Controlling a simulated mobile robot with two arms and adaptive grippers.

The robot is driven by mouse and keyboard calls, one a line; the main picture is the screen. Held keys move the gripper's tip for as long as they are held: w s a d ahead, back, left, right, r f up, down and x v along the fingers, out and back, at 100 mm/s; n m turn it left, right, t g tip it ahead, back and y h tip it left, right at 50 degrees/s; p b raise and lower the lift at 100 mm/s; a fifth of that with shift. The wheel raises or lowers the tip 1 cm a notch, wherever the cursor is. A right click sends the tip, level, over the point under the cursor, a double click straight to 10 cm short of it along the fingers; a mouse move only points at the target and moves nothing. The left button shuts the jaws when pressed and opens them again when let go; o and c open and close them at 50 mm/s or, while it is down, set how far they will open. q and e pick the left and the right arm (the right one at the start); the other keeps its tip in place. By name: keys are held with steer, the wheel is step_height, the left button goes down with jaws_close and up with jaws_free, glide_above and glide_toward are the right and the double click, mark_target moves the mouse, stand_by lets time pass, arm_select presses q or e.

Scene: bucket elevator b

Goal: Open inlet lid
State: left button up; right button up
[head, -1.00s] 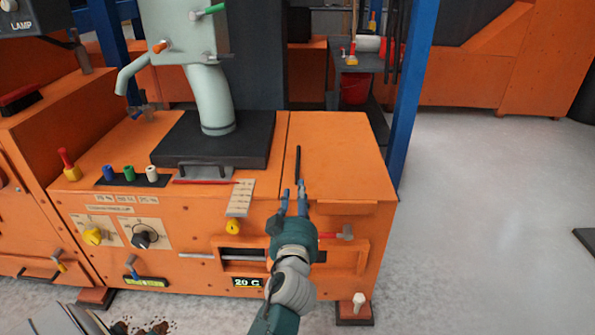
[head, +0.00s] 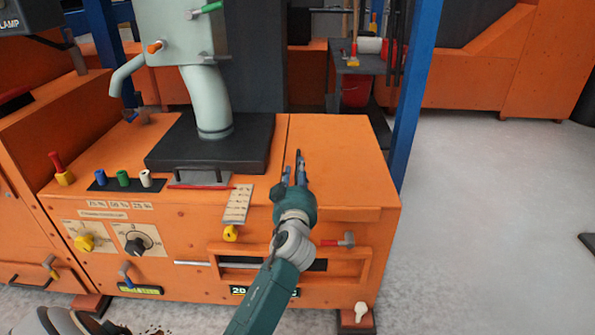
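The inlet lid seems to be the flat orange panel (head: 340,150) on the right part of the machine's top, bounded on its left by a dark seam. A thin dark handle stands near that seam; it is now largely hidden by my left gripper. The fingers look apart, one on each side of the handle's line. Whether they touch it is not clear. The lid lies flat and closed.
A black plate (head: 215,150) with a pale green pipe (head: 208,100) stands left of the lid. A blue post (head: 413,95) rises behind its right edge. A red-ended lever (head: 338,241) is on the front face.

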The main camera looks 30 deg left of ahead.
arm_select(q)
steer(key=shift+x, duration=0.8)
jaws_close()
steer(key=shift+r, duration=0.15)
